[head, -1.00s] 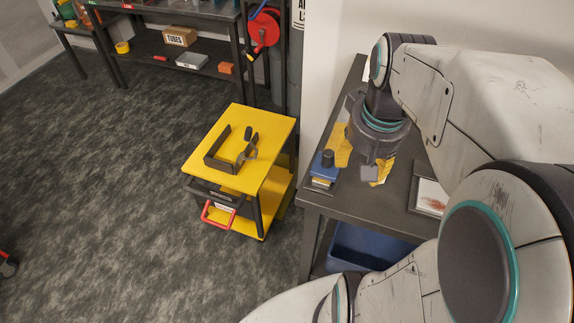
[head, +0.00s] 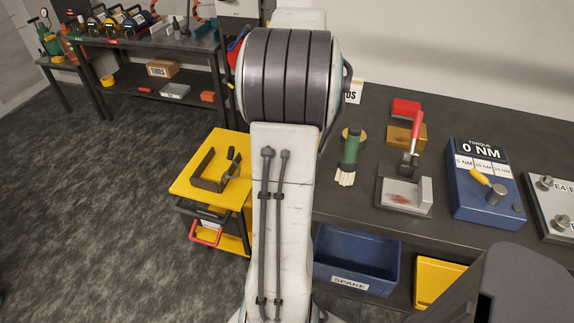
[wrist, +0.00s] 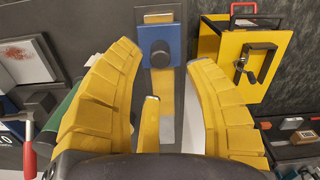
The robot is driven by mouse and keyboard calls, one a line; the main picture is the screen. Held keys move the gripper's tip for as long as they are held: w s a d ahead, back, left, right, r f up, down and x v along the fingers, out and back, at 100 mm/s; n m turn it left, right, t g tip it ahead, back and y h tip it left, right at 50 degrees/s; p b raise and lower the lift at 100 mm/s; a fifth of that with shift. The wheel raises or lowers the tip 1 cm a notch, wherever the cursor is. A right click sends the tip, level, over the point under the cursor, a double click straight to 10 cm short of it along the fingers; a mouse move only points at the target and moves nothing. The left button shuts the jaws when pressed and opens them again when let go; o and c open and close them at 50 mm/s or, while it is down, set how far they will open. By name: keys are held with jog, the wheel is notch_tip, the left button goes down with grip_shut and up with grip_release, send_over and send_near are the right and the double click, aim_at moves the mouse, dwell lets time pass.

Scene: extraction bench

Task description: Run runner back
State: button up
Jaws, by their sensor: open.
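The runner (wrist: 173,46), a blue block with a round black knob, shows in the wrist view on a narrow grey track (wrist: 178,95) with a pale yellow strip. It sits toward the top end of the track. My gripper (wrist: 161,53) is open, its yellow fingers spread to the left and right of the track. The knob lies between the fingertips in the picture; I see no contact and cannot tell the height gap. A short yellow piece with a pale tip, likely a third finger, stands over the track. In the head view my arm hides runner and gripper.
A yellow cart (head: 190,182) with a dark bracket stands left of the bench (head: 345,208). On the bench are a green cylinder (head: 351,148), a red-handled tool (head: 415,135) and a blue torque box (head: 480,195). A blue bin (head: 345,255) is below.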

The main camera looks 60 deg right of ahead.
jog(key=shift+f, duration=3.3)
grip_shut()
